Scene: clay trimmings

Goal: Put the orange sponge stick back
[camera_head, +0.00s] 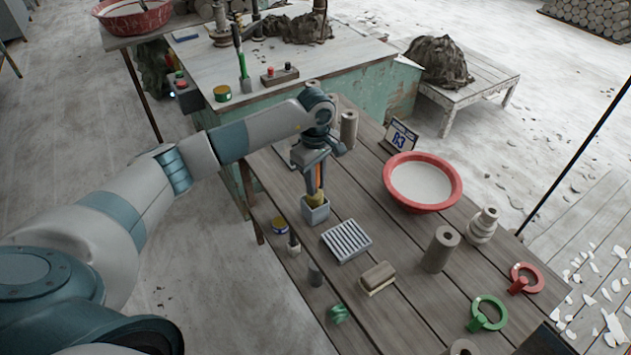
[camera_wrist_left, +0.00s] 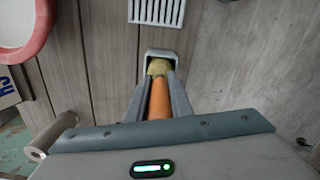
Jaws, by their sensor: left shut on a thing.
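The orange sponge stick (camera_wrist_left: 159,98) has an orange handle and a yellowish sponge end (camera_wrist_left: 158,67). My left gripper (camera_head: 315,186) is shut on the handle, with a finger on each side, and points down over the wooden table. Below it stands a small grey square holder (camera_head: 316,214). The stick is about upright, sponge end down, in the mouth of the holder. In the left wrist view, the holder's rim (camera_wrist_left: 163,52) frames the sponge end. How deep the sponge sits is hidden. My right gripper is out of view.
A white slatted rack (camera_head: 346,241) lies close to the holder. A brown block (camera_head: 377,278), a clay cylinder (camera_head: 440,249) and a red basin (camera_head: 423,182) stand to the right. Bare planks lie between the holder and the basin.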

